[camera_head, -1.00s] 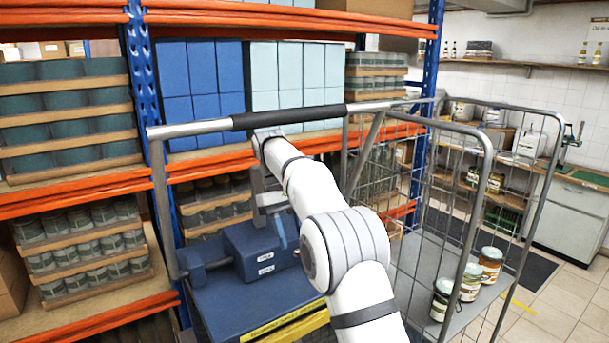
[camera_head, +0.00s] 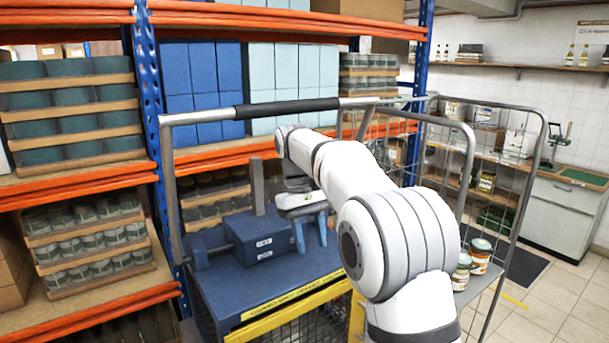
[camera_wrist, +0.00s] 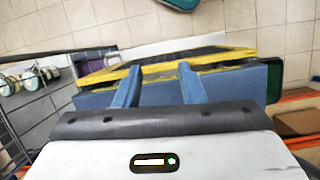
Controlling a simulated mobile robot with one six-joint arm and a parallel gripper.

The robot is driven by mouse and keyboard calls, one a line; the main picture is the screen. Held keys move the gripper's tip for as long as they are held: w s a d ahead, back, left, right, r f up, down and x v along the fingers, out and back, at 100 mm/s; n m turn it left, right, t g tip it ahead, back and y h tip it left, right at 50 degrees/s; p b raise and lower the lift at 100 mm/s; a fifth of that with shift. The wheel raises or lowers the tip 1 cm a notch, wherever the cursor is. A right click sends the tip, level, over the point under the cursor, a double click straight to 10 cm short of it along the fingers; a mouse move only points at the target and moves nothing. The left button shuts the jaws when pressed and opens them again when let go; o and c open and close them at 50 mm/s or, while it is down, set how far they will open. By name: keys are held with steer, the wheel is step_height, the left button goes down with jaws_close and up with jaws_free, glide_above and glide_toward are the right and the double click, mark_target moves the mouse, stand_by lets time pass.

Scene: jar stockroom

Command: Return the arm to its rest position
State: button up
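My gripper (camera_head: 312,232) hangs from my folded white arm over the blue deck (camera_head: 268,298) in front of me, with its fingers pointing down. In the wrist view its two blue fingers (camera_wrist: 158,80) stand apart with nothing between them, above the blue deck and its yellow edge. My white arm hides part of the roll cage.
A wire roll cage (camera_head: 530,190) stands at the right, holding jars (camera_head: 480,256) with light lids, partly behind my arm. Jars (camera_wrist: 30,80) also show at the wrist view's left. Orange-beamed shelving (camera_head: 80,172) with stacked jars fills the left. Tiled floor is open at lower right.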

steer(key=s+d+f+m+t+y+b, duration=0.1)
steer(key=s+d+f+m+t+b, duration=0.15)
steer(key=s+d, duration=0.7)
steer(key=s+d+f+m+t+b, duration=0.1)
steer(key=s+d+f+t+b, duration=0.1)
steer(key=s+f, duration=0.4)
steer(key=s+d+f+m+t+y+b, duration=0.1)
steer(key=s+d+f+m+t, duration=0.1)
steer(key=s+f, duration=0.5)
steer(key=s, duration=0.4)
steer(key=shift+s+d+b, duration=0.15)
steer(key=shift+s+b, duration=0.1)
steer(key=shift+b, duration=0.15)
